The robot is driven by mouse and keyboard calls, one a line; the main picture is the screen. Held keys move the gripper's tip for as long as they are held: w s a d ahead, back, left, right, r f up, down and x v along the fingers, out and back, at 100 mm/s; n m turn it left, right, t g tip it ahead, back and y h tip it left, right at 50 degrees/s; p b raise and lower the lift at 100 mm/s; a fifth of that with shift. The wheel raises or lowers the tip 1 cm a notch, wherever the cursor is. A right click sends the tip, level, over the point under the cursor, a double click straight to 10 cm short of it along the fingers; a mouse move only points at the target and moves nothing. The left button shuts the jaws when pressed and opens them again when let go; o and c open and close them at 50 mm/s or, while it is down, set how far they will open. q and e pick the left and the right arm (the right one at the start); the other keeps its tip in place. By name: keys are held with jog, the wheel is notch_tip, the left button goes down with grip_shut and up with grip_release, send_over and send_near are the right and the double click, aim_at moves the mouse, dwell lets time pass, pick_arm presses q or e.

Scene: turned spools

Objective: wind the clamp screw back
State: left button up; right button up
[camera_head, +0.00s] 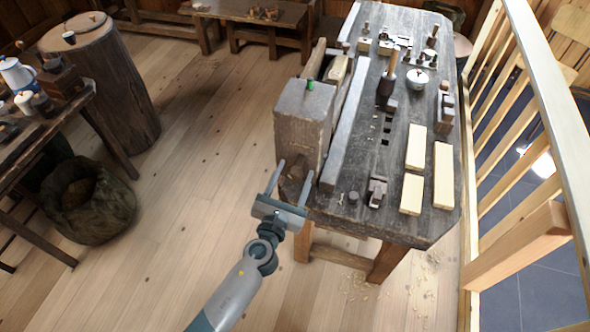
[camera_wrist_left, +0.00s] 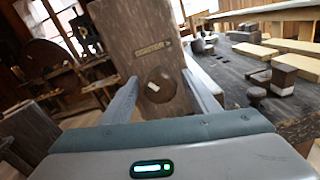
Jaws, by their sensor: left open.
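A workbench (camera_head: 408,120) stands right of centre in the head view, with a thick wooden vise block (camera_head: 303,118) at its near left corner. In the left wrist view the block's face (camera_wrist_left: 135,30) fills the middle, with a small label on it. A round dark screw end (camera_wrist_left: 158,85) with a pale mark shows low on this face; I cannot tell how far it stands out. My left gripper (camera_head: 293,172) is open and empty in front of the block, its fingers either side of the round end in the wrist view. Whether they touch it is unclear. My right gripper is not in view.
Pale wood blocks (camera_head: 441,175), a small plane (camera_head: 377,191) and a white pot (camera_head: 417,80) are on the bench. A railing (camera_head: 545,95) runs along the right. A sack (camera_head: 95,205) and a stump (camera_head: 105,80) stand left. The floor between is clear.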

pick_arm(q)
jog(key=shift+w+d, duration=0.2)
jog(key=shift+w, duration=0.35)
jog(key=shift+c, duration=0.2)
jog(key=c, duration=1)
jog(key=shift+n, duration=0.4)
